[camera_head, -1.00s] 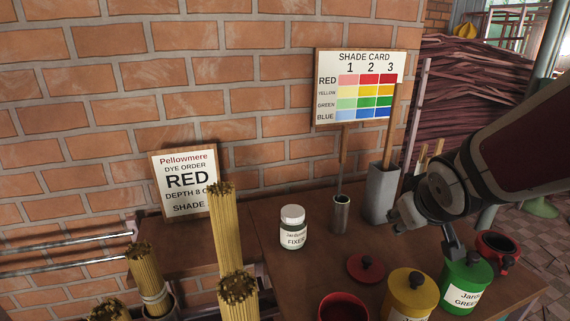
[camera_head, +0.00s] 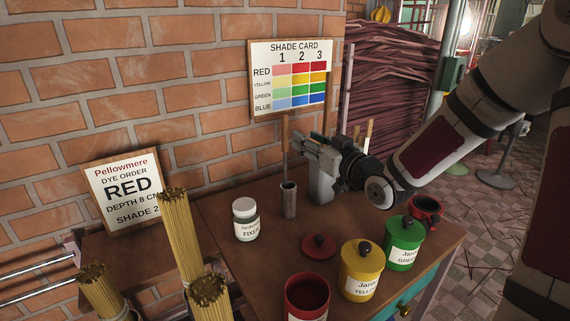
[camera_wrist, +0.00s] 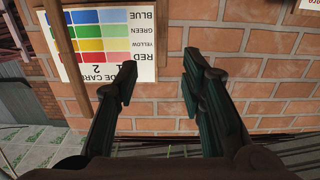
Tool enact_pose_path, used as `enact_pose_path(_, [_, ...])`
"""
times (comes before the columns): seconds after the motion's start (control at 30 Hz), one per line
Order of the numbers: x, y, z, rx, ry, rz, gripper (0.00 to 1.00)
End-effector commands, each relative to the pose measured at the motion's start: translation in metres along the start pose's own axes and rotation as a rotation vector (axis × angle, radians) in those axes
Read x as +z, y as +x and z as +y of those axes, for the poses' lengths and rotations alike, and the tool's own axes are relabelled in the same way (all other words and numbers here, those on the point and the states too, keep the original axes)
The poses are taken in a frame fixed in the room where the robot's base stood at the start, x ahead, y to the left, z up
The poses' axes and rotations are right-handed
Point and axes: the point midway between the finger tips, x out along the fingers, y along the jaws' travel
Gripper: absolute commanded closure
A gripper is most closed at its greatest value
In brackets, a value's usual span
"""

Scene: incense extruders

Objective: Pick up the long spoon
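A small metal cup (camera_head: 290,203) on the table holds one upright thin wooden handle (camera_head: 285,138). The bowl ends are hidden, so I cannot tell which handle is the long spoon. A brown upright handle (camera_wrist: 72,95) shows there beside the left finger, outside the gap.
A white fixer jar (camera_head: 246,222), red lid (camera_head: 319,245), open red jar (camera_head: 307,297), yellow jar (camera_head: 361,273) and green jar (camera_head: 403,246) stand on the table. Bundled sticks (camera_head: 183,240) stand front left. A brick wall with a shade card (camera_head: 290,75) is behind.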

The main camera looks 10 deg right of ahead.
Motion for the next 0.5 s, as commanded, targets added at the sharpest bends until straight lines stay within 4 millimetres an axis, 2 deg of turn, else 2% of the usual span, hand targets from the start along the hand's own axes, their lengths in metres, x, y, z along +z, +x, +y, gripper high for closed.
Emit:
enact_pose_path(0.03, [0.001,0.011,0.0,-0.001,0.0,0.003,0.63])
enact_pose_path(0.2, [0.001,0.039,0.0,-0.001,0.0,0.001,0.63])
enact_pose_path(0.5, [0.002,0.061,-0.002,-0.001,-0.001,-0.001,0.63])
